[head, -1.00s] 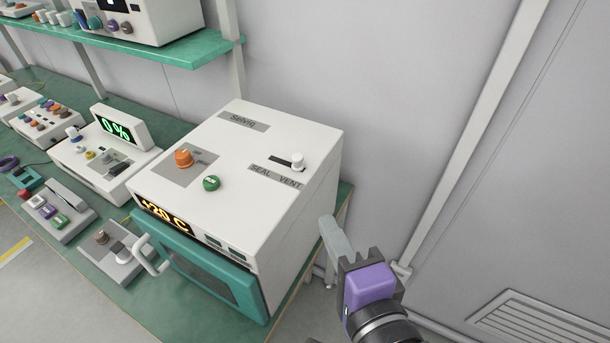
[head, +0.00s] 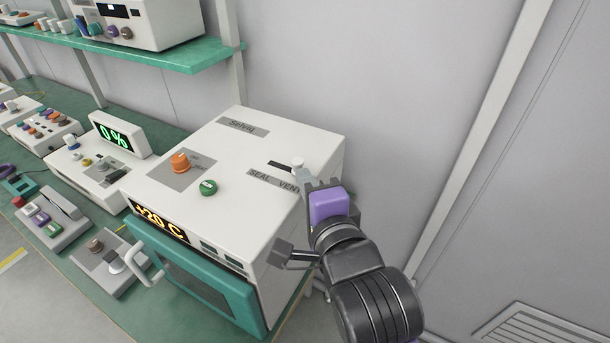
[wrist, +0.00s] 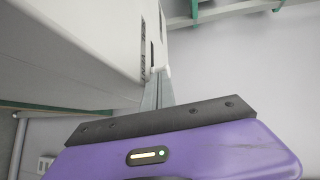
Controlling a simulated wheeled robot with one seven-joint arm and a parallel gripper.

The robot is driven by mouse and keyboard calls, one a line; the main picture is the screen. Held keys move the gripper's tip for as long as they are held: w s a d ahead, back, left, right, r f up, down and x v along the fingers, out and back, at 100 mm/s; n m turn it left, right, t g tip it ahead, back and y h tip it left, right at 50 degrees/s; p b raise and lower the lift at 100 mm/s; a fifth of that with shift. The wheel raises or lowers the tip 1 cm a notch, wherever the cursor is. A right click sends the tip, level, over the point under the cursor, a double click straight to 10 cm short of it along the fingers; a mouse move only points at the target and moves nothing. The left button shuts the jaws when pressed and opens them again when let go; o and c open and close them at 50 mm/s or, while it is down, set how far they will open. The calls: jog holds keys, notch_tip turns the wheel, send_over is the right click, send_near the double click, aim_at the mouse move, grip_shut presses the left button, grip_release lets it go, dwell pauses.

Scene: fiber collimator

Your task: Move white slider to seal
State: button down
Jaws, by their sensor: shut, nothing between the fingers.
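The white slider (head: 298,162) is a small knob on top of the white oven-like box (head: 215,145). It stands at the right, VENT end of a short dark slot, with the SEAL label (head: 260,174) to the left. My gripper (head: 304,174) is shut and empty. Its fingertips are at the near right side of the slider and overlap its lower part in the head view; I cannot tell if they touch. In the wrist view my gripper's thin grey fingers (wrist: 159,88) reach up beside the box face, with the slider (wrist: 162,69) at their tips.
An orange knob (head: 180,162) and a green button (head: 208,187) are on the box top, left of the slot. The box's teal door (head: 190,275) has a white handle. A shelf (head: 190,55) hangs at the back left. The wall is behind and to the right.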

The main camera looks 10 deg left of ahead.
aim_at(291, 184)
jog(key=shift+w+a, duration=0.1)
jog(key=shift+w, duration=0.15)
jog(key=shift+w+a+p, duration=0.25)
jog(key=shift+a, duration=0.45)
jog(key=shift+w+a+p, duration=0.2)
jog(key=shift+w+a, duration=0.05)
jog(key=shift+a, duration=0.45)
jog(key=shift+d, duration=0.1)
